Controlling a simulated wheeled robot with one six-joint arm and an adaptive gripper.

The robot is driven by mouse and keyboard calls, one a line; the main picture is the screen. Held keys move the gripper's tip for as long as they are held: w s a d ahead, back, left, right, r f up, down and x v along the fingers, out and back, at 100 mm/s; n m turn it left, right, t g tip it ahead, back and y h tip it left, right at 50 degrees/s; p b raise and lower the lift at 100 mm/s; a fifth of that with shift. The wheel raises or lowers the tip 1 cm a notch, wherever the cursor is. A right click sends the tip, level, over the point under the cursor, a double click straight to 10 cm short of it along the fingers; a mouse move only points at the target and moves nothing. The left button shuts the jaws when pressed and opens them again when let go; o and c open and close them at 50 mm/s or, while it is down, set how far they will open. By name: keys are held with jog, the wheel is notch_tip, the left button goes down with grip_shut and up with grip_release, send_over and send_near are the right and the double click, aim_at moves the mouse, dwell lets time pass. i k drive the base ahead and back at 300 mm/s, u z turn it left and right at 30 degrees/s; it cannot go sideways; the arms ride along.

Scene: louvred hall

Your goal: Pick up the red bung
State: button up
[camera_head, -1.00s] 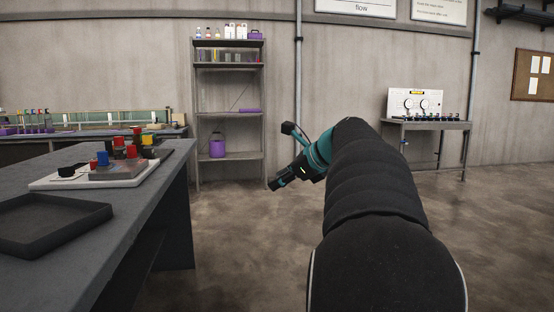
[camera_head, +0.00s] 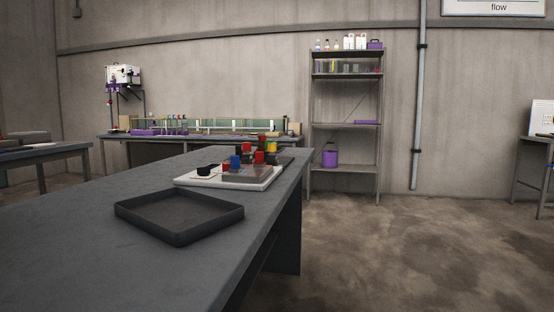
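Small red pieces (camera_head: 259,157) stand in a cluster on a white board with a grey block, on the dark bench. A blue piece (camera_head: 235,161) stands just left of them. The pieces are small and overlap, so I cannot tell which red one is the bung. My gripper and arm are out of view.
The white board (camera_head: 185,182) lies near the bench's far right end. An empty dark tray (camera_head: 213,226) is nearer to me on the bench (camera_head: 90,240). A shelf unit (camera_head: 345,125) stands at the wall. The floor right of the bench is clear.

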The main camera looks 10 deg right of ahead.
aim_at(259, 155)
jog(key=z, duration=1.4)
jog(key=i, duration=1.9)
jog(key=u, duration=2.7)
